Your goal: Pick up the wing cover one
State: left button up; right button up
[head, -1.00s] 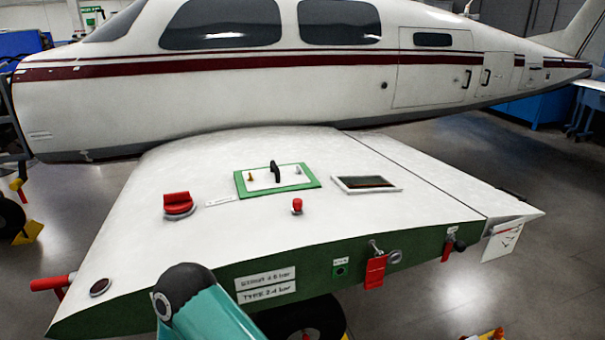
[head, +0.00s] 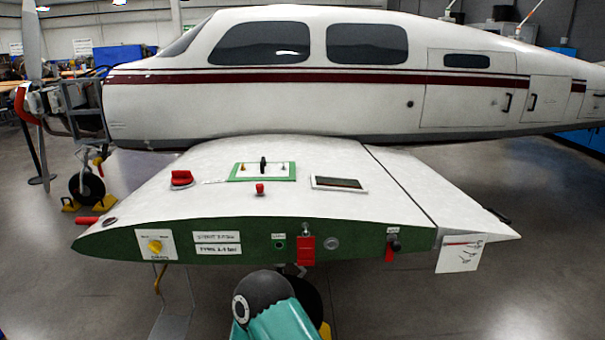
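A white cover panel with a green border and a black upright handle (head: 263,164) lies on top of the white wing (head: 330,210); I take it to be the wing cover. Neither of my grippers shows. A teal and black link of mine is at the bottom centre, below the wing's green edge and apart from the cover.
A red cap (head: 181,178) and a small red knob (head: 260,188) stand up from the wing. The white aircraft fuselage (head: 300,108) rises behind. Grey floor is clear at right.

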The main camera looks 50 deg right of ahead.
aim_at(263, 169)
jog(key=z, duration=0.3)
jog(key=k, duration=0.25)
jog(key=z, duration=0.4)
jog(key=i, duration=0.95)
jog(key=z, duration=0.1)
